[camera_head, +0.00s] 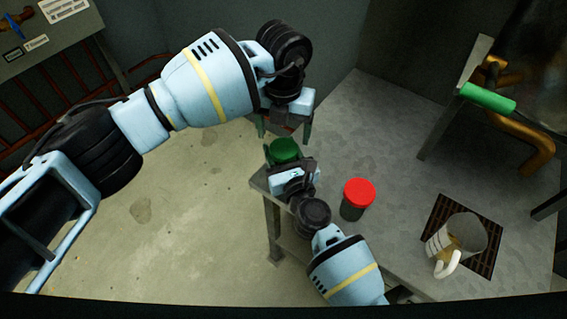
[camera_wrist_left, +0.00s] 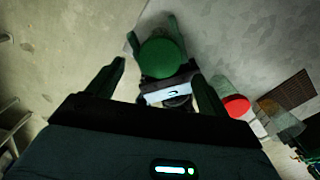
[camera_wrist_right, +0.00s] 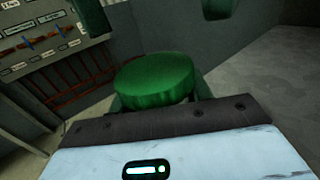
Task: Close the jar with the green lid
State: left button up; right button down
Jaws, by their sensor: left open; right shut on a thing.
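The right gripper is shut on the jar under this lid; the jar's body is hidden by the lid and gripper. The lid looks level in the right wrist view (camera_wrist_right: 155,80); I cannot tell how tightly it sits. My left gripper (camera_head: 284,128) is open and points down just above the lid. Its fingers show apart on both sides in the left wrist view, and at the top of the right wrist view, clear of the lid.
A jar with a red lid (camera_head: 358,192) stands on the metal table (camera_head: 385,130), right of my right gripper. A machine with a green handle (camera_head: 488,97) is at the upper right. The table between is clear.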

pick_arm(q)
jog(key=o, duration=0.5)
jog(key=shift+c, duration=0.2)
notch_tip(320, 180, up, 12)
dwell(0.4)
pick_arm(e)
jog(key=c, duration=0.6)
grip_release()
jog(key=shift+s+d, duration=0.2)
jog(key=shift+s, duration=0.3)
pick_arm(q)
jog(key=shift+r+p, duration=0.45)
jog(key=shift+r, duration=0.5)
pick_arm(e)
jog(key=shift+v, duration=3.35)
